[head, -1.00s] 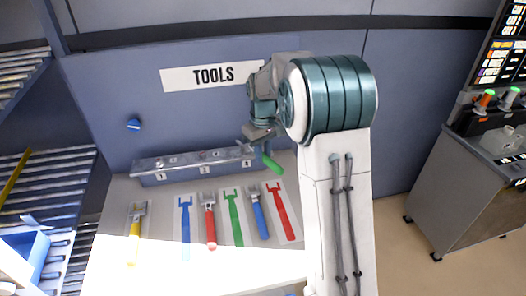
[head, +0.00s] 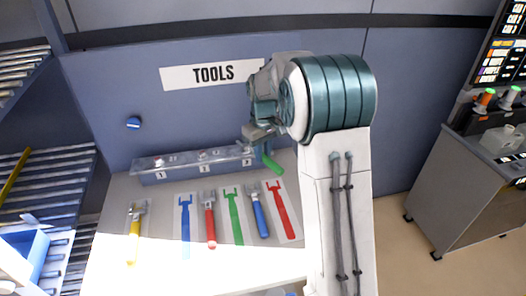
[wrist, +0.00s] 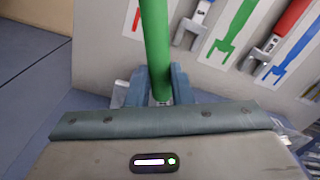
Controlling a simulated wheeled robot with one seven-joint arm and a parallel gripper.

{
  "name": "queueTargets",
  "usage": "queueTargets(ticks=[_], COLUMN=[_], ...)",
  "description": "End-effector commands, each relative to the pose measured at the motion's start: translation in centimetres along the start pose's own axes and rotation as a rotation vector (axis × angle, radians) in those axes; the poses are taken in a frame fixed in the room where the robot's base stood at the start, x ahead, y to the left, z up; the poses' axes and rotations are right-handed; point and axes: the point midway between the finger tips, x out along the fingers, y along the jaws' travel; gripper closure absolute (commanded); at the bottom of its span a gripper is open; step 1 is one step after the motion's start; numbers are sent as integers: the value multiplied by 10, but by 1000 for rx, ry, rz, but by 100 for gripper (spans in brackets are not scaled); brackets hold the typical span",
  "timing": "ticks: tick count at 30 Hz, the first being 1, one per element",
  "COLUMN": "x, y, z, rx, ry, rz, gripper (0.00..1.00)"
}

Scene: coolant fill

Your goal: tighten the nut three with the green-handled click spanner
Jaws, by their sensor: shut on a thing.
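My gripper (head: 262,146) is shut on the green-handled click spanner (head: 269,162). It holds the spanner at the right end of the grey nut rail (head: 190,169). In the wrist view the green handle (wrist: 156,45) stands between the two blue-grey fingers. The spanner's head is hidden behind my gripper. Nut three cannot be told apart, and whether the spanner touches a nut cannot be seen.
The sloped tool board (head: 112,215) lies in front of the rail. It holds a yellow spanner (head: 134,238), a red spanner (head: 209,222) and a blue spanner (head: 259,215). The green outline (head: 234,218) is empty. A blue knob (head: 134,123) is on the back panel.

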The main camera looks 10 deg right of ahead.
Motion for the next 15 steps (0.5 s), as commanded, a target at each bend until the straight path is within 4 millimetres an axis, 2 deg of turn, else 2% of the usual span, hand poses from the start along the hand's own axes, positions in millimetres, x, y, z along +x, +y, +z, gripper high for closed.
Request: queueTargets(ticks=[15], x=[2], y=[0], z=[0], rx=[0], ry=[0], rz=[0], gripper=[100])
